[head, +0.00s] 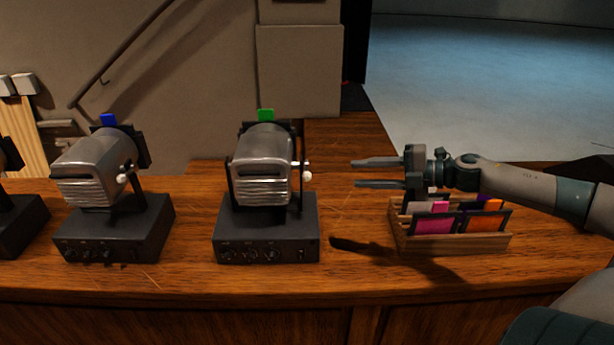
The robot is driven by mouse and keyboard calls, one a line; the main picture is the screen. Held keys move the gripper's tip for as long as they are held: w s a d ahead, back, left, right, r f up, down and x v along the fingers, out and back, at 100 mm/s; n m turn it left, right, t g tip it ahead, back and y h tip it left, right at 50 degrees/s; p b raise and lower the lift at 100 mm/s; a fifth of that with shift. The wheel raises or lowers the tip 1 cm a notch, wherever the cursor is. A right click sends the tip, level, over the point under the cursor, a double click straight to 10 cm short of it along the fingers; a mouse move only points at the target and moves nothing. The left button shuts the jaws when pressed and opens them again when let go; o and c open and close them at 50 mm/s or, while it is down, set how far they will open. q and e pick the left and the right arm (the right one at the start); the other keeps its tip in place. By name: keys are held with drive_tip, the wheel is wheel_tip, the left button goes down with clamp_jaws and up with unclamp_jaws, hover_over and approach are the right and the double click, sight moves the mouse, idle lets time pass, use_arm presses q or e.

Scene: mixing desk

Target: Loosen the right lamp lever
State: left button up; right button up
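The rightmost lamp (262,160) is a silver housing on a dark base box (266,228), with a green piece (266,115) at its top. Its lever (304,172), with a white knob, sticks out on the right side of the housing. My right gripper (354,172) is to the right of this lever, pointing left, apart from it. Its two fingers are spread with nothing between them. My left gripper is not in view.
A second silver lamp (92,172) with a blue piece stands to the left; another is cut off at the left edge. A wooden rack (408,238) of coloured gel frames sits below my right gripper. The desk between the rightmost lamp and rack is clear.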

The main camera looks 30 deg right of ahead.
sight(307, 174)
drive_tip(key=shift+p+x, duration=1.45)
drive_tip(key=shift+x, duration=6.6)
drive_tip(key=shift+d, duration=0.15)
clamp_jaws()
